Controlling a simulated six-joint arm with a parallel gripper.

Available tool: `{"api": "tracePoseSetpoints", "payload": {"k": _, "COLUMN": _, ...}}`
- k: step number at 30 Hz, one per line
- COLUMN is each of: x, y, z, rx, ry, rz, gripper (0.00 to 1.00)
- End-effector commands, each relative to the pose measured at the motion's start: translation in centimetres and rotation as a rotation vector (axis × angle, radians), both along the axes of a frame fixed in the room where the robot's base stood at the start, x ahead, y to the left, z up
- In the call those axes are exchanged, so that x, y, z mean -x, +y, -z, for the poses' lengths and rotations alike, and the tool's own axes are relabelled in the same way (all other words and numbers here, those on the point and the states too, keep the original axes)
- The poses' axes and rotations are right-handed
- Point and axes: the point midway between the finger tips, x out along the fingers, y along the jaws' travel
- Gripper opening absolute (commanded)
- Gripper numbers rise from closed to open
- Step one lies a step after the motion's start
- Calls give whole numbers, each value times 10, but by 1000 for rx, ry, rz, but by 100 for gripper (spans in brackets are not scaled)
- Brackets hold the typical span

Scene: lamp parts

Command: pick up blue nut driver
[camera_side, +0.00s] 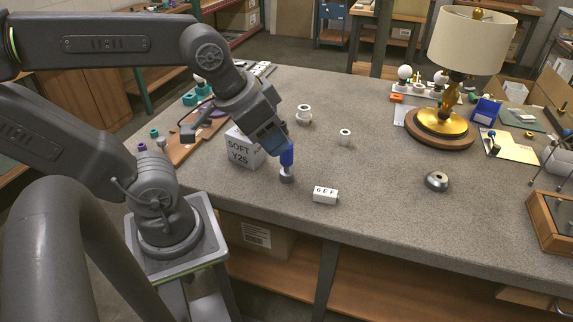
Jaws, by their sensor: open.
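The blue nut driver (287,157) stands upright on the grey table, its blue handle up and a grey round end (286,175) at the bottom. My gripper (283,148) points down and to the right at the top of the blue handle. The gripper is open, with its fingers at or around the handle's upper part. The fingertips are small and partly merge with the handle, so I cannot tell whether they touch it.
A white box marked "SOFT Y25" (243,148) stands close left of the driver. A small white block (325,195) lies to the right in front. White cylindrical parts (304,114) stand behind. A lamp (440,120) stands at the back right. The table's middle right is mostly clear.

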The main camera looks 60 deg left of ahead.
Motion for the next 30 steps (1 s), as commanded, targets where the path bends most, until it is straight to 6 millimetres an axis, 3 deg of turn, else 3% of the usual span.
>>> {"api": "tracePoseSetpoints", "payload": {"k": 4, "x": 0, "y": 0, "z": 0, "rx": 0, "ry": 0, "rz": 0, "gripper": 51}}
{"api": "tracePoseSetpoints", "payload": {"k": 10, "x": 0, "y": 0, "z": 0, "rx": 0, "ry": 0, "rz": 0, "gripper": 68}}
{"api": "tracePoseSetpoints", "payload": {"k": 19, "x": -5, "y": 4, "z": 1, "rx": -42, "ry": 18, "rz": 44, "gripper": 68}}
{"api": "tracePoseSetpoints", "payload": {"k": 23, "x": -21, "y": 17, "z": 7, "rx": -186, "ry": 90, "rz": 219, "gripper": 68}}
{"api": "tracePoseSetpoints", "payload": {"k": 30, "x": -68, "y": 63, "z": 31, "rx": -532, "ry": 346, "rz": 792, "gripper": 68}}
